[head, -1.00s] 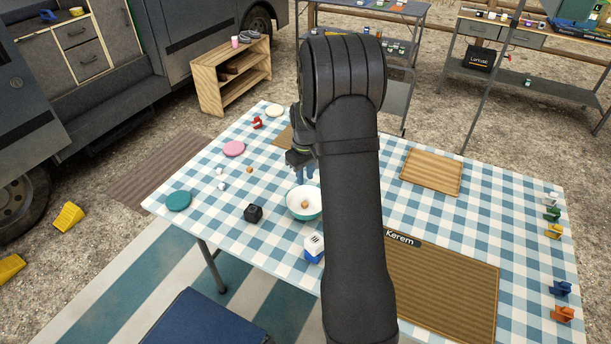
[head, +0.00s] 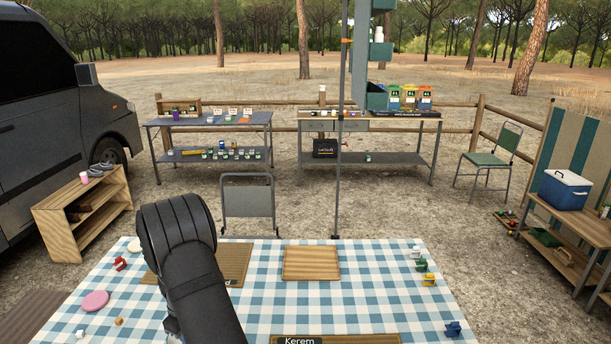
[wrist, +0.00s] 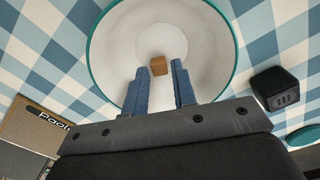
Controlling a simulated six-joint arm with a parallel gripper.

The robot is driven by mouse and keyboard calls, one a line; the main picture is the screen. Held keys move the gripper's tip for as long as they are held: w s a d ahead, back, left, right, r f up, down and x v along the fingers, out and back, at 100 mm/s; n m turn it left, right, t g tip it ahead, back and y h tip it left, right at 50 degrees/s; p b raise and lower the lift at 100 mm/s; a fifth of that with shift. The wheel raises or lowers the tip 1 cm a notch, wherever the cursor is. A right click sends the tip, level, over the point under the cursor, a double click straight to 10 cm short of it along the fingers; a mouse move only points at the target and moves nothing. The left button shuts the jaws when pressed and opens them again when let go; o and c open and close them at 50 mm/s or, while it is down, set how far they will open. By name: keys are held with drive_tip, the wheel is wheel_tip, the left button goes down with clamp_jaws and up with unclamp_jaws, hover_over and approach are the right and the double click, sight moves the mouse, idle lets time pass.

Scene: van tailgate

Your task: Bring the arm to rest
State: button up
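In the wrist view my gripper (wrist: 160,69) has its two blue fingers apart, over a white bowl with a teal rim (wrist: 113,48). A small brown cube (wrist: 158,66) lies in the bowl, seen just beyond and between the fingertips. Nothing appears to be held. In the head view my dark arm (head: 195,275) reaches over the checked table (head: 260,305) at the lower left. The gripper and bowl are out of sight there.
A black block (wrist: 275,88) and a teal disc (wrist: 303,137) are beside the bowl.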

drive_tip(key=shift+r, duration=0.4)
